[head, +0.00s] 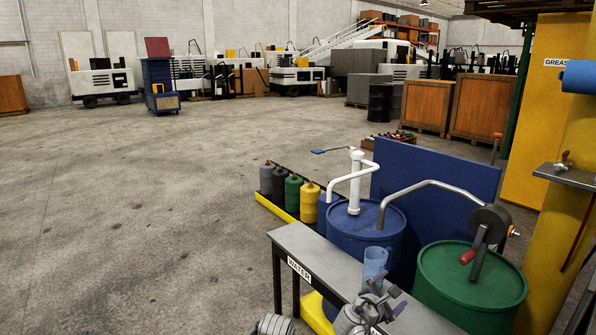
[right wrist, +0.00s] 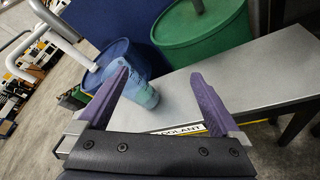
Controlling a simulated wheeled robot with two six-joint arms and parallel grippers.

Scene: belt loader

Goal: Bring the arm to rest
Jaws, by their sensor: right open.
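My right gripper (head: 384,296) is over the grey bench (head: 310,244) at the bottom of the head view. In the right wrist view its two purple fingers (right wrist: 160,80) are spread wide with nothing clamped between them. A translucent blue jug (head: 375,262) stands on the bench just beyond the gripper. In the right wrist view the jug (right wrist: 146,94) shows between the fingers, past their tips, and the left finger covers part of it. My left gripper is not in view.
A blue drum (head: 345,228) with a white pump and a green drum (head: 470,278) with a crank pump stand behind the bench. Several coloured cans (head: 309,205) sit in a yellow tray. A yellow post (head: 565,240) is at right. The floor at left is clear.

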